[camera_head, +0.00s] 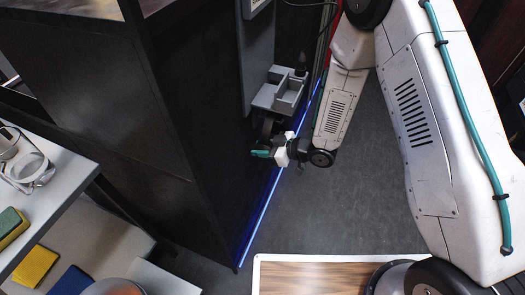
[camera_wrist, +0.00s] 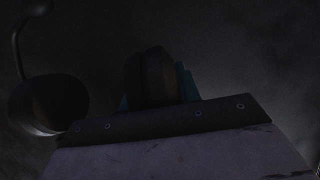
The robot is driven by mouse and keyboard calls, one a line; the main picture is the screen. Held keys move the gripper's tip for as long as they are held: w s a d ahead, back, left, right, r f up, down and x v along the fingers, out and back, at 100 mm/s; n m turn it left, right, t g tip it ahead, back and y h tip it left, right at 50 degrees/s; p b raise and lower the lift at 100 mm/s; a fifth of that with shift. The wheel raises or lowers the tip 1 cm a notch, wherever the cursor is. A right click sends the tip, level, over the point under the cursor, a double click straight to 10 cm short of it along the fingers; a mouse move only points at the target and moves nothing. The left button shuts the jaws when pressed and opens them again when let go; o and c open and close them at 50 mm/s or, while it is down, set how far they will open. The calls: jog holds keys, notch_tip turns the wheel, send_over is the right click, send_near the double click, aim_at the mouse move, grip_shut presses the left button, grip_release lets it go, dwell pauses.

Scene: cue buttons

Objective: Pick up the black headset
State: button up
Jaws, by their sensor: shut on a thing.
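The black headset (camera_wrist: 46,105) shows in the dark wrist view, with one round ear cup at left, a thin microphone boom above it and the other ear cup in the middle. My gripper (camera_wrist: 155,88) has its teal fingers on both sides of the middle ear cup and is shut on it. In the head view, my gripper (camera_head: 262,153) is beside the black cabinet's right side, just below a grey tray. A dark shape there, between gripper and tray, looks like part of the headset (camera_head: 267,128). The rest of the headset is hard to make out.
The grey compartment tray (camera_head: 265,97) sits close above my gripper. The tall black cabinet (camera_head: 150,120) stands to its left. A blue light strip (camera_head: 262,215) runs along the floor. A white table (camera_head: 45,195) is at far left. Grey floor (camera_head: 330,215) is clear below my arm.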

jog(key=s+d, duration=0.3)
jog(key=d, duration=0.5)
jog(key=s+d+r, duration=0.1)
jog(key=s+d, duration=0.2)
jog(key=d, duration=0.6)
